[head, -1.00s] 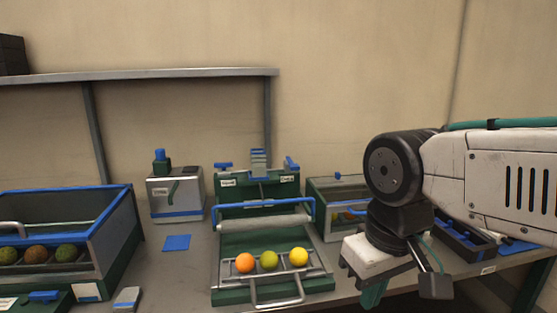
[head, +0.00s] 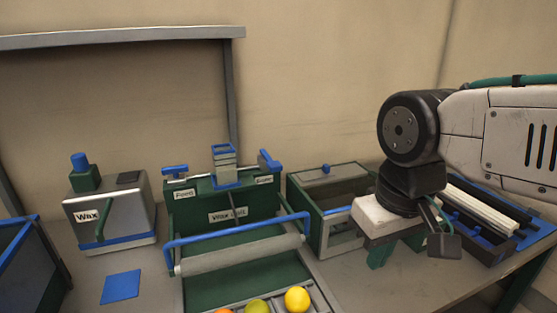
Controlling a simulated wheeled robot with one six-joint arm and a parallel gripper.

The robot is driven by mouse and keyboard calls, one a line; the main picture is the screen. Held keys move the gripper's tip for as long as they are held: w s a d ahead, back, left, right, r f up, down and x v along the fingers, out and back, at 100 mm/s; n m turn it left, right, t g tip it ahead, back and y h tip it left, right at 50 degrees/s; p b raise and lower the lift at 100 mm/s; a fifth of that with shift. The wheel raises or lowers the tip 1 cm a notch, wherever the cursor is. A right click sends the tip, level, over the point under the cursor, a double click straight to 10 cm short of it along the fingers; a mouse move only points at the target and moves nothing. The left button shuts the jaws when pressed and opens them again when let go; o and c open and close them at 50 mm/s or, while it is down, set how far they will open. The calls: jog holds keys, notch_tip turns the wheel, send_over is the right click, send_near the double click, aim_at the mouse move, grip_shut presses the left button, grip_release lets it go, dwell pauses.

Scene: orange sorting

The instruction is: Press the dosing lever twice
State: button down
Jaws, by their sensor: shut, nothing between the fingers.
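The wax dispenser, a grey metal box labelled "Wax" (head: 134,203), stands on the bench at the left in the head view. A thin green lever (head: 106,215) runs down its front face, and a blue-capped green knob (head: 80,167) sits on top. A blue square pad (head: 121,287) lies on the bench in front of it. My gripper (head: 398,254) hangs at the right, pointing down, shut and empty, in front of the glass-sided box and far from the dispenser. Its fingertips are partly hidden.
The green wax-roll station (head: 216,194) with its roller (head: 240,254) stands between dispenser and gripper. An orange, a green and a yellow fruit (head: 297,299) sit at its front. A glass-sided box (head: 331,174) and a dark tray (head: 470,227) stand right.

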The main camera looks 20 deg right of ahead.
notch_tip(320, 180, up, 11)
jog(key=m+t+y, duration=0.1)
jog(key=m+t, duration=0.7)
send_over(276, 166)
jog(key=shift+w+f, duration=0.1)
jog(key=shift+f, duration=0.1)
jog(key=shift+f, duration=0.15)
jog(key=shift+f, duration=4.25)
jog(key=shift+f, duration=0.1)
jog(key=shift+f, duration=0.35)
